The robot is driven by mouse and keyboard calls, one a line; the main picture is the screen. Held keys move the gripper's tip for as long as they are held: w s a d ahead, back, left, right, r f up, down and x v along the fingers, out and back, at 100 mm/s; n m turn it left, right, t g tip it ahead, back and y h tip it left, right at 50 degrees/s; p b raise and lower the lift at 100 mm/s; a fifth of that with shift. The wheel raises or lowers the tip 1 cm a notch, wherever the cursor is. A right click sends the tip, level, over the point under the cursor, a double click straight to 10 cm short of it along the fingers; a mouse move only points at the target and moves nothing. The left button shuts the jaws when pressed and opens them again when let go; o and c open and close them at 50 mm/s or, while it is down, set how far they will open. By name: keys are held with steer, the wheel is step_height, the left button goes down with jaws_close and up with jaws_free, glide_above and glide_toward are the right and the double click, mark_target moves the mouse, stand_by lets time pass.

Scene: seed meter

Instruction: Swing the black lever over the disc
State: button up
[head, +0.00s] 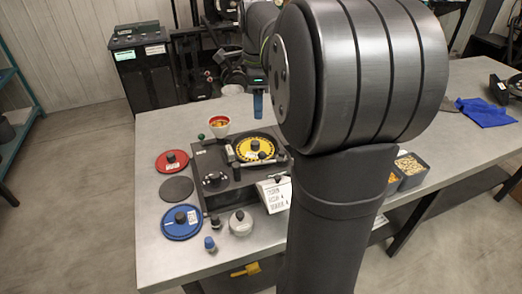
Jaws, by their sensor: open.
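The seed meter is a black box-like unit (225,190) on the grey table. A yellow disc (250,146) with a black rim and a dark centre knob lies on its top right. A dark bar, which looks like the black lever (231,154), stands at the disc's left edge; its exact pose is too small to tell. My gripper (258,104) is behind the meter and above the table, pointing down, apart from the disc. Its blue fingertips show edge-on, open, with nothing seen between them. My arm hides the area right of the meter.
A red disc (172,161), a dark grey disc (176,188) and a blue disc (181,222) lie left of the meter. A bowl (219,125) stands behind it. A silver lidded pot (241,223), a blue-capped piece (209,243) and a label card (274,195) are in front. Bins (411,169) stand right.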

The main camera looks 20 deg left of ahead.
step_height(320, 180, up, 6)
steer(key=n, duration=0.2)
glide_above(261, 152)
step_height(261, 152, down, 17)
steer(key=shift+f, duration=0.15)
steer(key=shift+c, duration=0.2)
jaws_close()
